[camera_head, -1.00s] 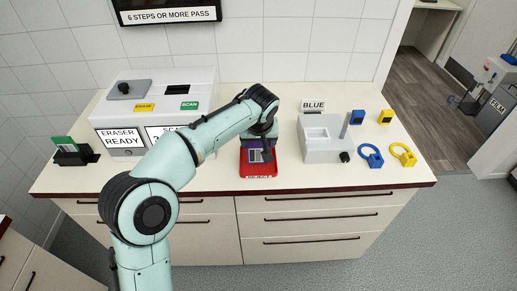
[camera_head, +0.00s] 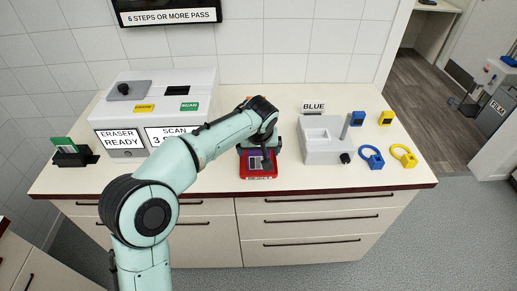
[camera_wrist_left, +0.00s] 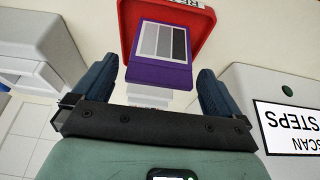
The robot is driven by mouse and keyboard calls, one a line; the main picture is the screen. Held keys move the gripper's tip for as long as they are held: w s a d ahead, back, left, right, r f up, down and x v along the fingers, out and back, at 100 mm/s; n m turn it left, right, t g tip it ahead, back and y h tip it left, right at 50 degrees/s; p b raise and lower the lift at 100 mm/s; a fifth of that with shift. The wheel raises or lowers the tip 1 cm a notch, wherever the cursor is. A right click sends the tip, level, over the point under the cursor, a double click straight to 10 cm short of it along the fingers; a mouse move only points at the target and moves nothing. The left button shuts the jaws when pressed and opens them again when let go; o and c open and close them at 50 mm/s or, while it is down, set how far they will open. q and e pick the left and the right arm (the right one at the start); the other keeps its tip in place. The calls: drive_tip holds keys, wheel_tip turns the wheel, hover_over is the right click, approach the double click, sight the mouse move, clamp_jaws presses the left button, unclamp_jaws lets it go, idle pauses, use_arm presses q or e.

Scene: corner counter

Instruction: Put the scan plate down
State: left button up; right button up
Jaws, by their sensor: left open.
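The scan plate (camera_head: 255,164), purple with a panel of grey stripes, lies in the red tray (camera_head: 259,177) near the counter's front edge. In the left wrist view the plate (camera_wrist_left: 160,55) rests within the red tray (camera_wrist_left: 129,12), whose front lettering is cut off. My left gripper (camera_wrist_left: 157,78) is open, its dark blue fingers apart on either side of the plate's near end, with no visible contact. In the head view my left wrist partly covers the plate and tray. My right gripper is not in view.
The eraser and scan machine (camera_head: 165,90) stands to the left, with a green-topped plate in a black holder (camera_head: 72,156) beyond it. A grey device (camera_head: 325,140) stands to the right, beside blue and yellow tags and rings. The counter's front strip is mostly clear.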

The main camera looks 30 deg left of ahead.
use_arm(q)
drive_tip(key=p+v, duration=0.1)
drive_tip(key=v, duration=1.1)
